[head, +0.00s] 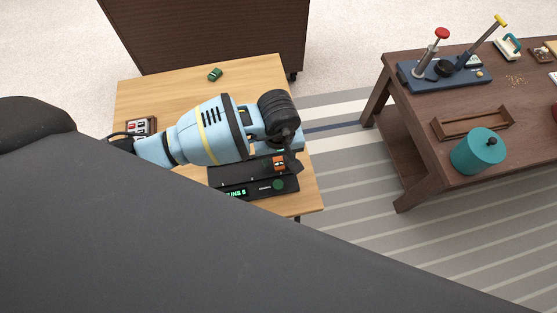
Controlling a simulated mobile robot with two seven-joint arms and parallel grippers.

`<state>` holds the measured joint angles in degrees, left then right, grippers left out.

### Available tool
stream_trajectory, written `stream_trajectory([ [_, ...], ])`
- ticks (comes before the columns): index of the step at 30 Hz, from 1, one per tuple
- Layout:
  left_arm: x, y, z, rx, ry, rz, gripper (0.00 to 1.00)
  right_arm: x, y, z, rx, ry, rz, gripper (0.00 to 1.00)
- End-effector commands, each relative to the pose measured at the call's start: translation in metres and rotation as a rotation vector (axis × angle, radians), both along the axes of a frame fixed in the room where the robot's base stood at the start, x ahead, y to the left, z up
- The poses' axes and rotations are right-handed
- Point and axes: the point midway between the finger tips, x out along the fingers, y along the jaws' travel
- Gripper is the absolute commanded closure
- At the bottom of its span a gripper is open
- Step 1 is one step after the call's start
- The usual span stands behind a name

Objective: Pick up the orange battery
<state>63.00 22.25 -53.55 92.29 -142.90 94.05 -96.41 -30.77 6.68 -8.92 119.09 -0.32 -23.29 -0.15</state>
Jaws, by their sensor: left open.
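The orange battery (279,161) is a small orange block with a dark marking. It sits at the right part of a black device (240,181) with a lit green display, on the light wooden table. My left gripper (287,151) is at the end of the light blue arm, right over the battery and close to it in the picture. Its jaws are open, and the wrist hides part of the device. I cannot tell whether the fingers touch the battery. My right gripper is not in view.
A green object (215,74) lies at the table's back. A box with red and white parts (142,126) stands at its left. A dark brown table (421,121) on the right holds a lever device (445,72), a wooden tray (472,123) and a teal pot (477,152). Striped floor separates the tables.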

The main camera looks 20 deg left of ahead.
Motion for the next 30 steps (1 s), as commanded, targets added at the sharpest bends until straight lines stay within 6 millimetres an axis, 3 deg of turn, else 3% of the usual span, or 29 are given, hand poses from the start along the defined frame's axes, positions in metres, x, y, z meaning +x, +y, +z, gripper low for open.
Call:
stream_trajectory([
  [9, 0.0002, 0.0003, -0.0048, 0.000, -0.001, 0.000, 0.52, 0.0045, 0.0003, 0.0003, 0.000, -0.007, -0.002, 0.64],
  [20, 0.0002, 0.0003, -0.0046, 0.000, -0.001, 0.000, 0.99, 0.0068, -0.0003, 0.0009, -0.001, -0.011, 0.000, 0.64],
  [30, 0.0007, 0.0002, -0.0008, 0.000, -0.002, 0.000, 0.99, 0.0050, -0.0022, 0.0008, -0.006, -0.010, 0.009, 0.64],
])
